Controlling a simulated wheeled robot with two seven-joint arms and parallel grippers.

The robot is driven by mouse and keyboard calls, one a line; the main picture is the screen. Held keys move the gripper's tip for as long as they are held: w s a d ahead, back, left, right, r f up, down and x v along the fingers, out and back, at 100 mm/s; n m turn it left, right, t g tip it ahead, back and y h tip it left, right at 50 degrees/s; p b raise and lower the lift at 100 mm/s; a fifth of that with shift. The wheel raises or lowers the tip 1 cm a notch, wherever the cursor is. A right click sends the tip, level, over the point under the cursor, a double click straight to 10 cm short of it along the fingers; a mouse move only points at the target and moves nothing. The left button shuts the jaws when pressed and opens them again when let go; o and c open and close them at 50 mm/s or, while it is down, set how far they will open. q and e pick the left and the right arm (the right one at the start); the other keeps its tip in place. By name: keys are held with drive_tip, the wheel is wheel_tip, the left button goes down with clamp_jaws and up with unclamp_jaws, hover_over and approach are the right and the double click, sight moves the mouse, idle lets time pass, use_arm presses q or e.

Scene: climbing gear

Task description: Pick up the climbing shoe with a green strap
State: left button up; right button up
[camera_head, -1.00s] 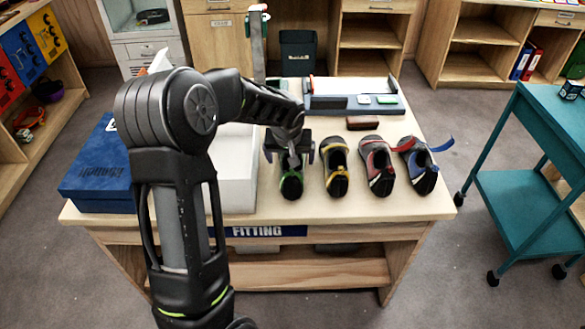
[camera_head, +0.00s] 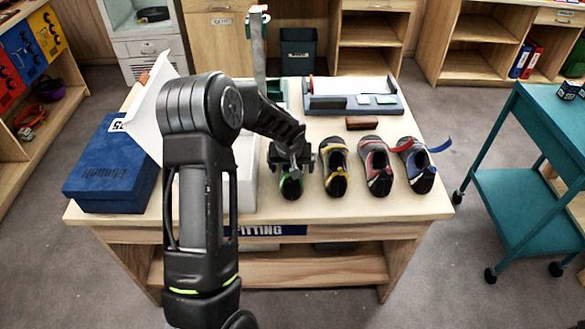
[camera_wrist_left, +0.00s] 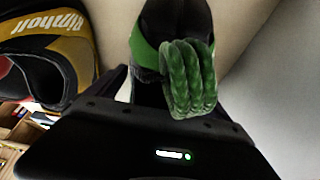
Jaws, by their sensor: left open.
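The climbing shoe with the green strap (camera_head: 291,187) stands on the fitting table, leftmost in a row of shoes. Only its black and green near end shows below my gripper; the rest is hidden. In the left wrist view its dark body and looped green strap (camera_wrist_left: 188,80) fill the upper middle. My left gripper (camera_head: 291,163) is open, pointing down over this shoe. The strap loops show at the gripper's dark body in the wrist view, but I cannot tell whether they touch. My right gripper is not in view.
A yellow-strapped shoe (camera_head: 335,170) stands close on the right, then red (camera_head: 377,168) and blue (camera_head: 417,168) ones. A white box (camera_head: 246,172) is close on the left, beside a blue box (camera_head: 110,170).

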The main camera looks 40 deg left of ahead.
use_arm(q)
drive_tip(key=shift+c, duration=0.3)
drive_tip(key=c, duration=1.7)
wheel_tip(320, 180, up, 10)
drive_tip(key=b, duration=0.1)
drive_tip(key=shift+b, duration=0.4)
drive_tip(key=shift+r, duration=0.1)
